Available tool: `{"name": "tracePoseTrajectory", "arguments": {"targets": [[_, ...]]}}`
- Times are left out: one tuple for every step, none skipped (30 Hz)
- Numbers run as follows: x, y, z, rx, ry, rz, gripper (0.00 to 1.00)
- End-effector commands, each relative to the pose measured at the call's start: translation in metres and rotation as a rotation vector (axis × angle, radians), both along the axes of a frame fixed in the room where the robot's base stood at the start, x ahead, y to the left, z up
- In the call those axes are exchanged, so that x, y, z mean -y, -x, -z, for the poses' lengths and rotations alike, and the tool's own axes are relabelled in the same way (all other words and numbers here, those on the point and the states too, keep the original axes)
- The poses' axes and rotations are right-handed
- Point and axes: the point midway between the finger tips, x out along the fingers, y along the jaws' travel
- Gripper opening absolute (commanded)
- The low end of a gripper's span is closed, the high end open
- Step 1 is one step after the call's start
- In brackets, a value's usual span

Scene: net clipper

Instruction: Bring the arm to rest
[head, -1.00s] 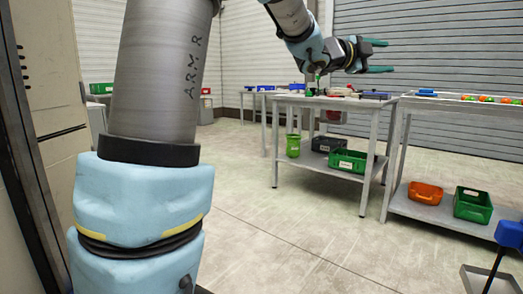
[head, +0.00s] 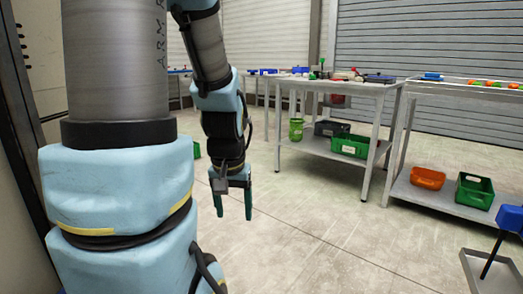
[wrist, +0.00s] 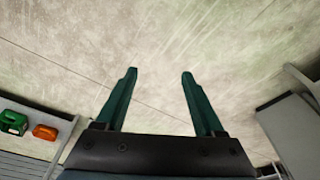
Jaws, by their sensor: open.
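My gripper (head: 233,212) hangs from my arm in the head view, left of the middle, with its fingers pointing down over bare floor. Its two green fingers are apart, with nothing between them. In the wrist view my gripper (wrist: 158,75) shows the same two fingers spread, with only the pale floor (wrist: 155,40) beyond them. The lower arm hangs close to the upper arm column, which fills the left side of the head view.
A table with small items (head: 345,86) stands at the back right, with a green crate (head: 350,145) on its lower shelf. A second table (head: 450,90) has an orange bin (head: 428,178) and a green bin (head: 474,191) below. The middle floor is clear.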

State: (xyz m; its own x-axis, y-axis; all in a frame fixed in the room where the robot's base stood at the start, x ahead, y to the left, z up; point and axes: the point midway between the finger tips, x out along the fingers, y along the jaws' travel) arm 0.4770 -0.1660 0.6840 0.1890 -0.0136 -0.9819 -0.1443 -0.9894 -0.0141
Motion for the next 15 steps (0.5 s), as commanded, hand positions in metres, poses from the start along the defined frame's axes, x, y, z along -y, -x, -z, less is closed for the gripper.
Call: {"name": "tracePoseTrajectory", "arguments": {"targets": [[-0.004,0.020,0.006,-0.058,0.012,-0.051,0.70],[-0.004,0.023,-0.003,-0.067,0.015,-0.060,0.70],[-0.003,0.019,-0.017,-0.059,0.014,-0.053,0.70],[-0.003,0.019,-0.023,-0.058,0.013,-0.051,0.70],[-0.003,0.019,-0.029,-0.058,0.013,-0.051,0.70],[-0.003,0.019,-0.037,-0.057,0.013,-0.050,0.70],[-0.003,0.019,-0.044,-0.057,0.012,-0.049,0.70],[-0.003,0.018,-0.050,-0.057,0.012,-0.049,0.70],[-0.003,0.018,-0.059,-0.056,0.012,-0.048,0.70],[-0.003,0.018,-0.066,-0.056,0.012,-0.048,0.70],[-0.003,0.018,-0.075,-0.056,0.012,-0.048,0.70],[-0.003,0.018,-0.085,-0.055,0.012,-0.047,0.70],[-0.003,0.018,-0.095,-0.055,0.011,-0.047,0.70],[-0.003,0.018,-0.104,-0.055,0.011,-0.047,0.70],[-0.003,0.018,-0.117,-0.055,0.011,-0.047,0.70]]}}
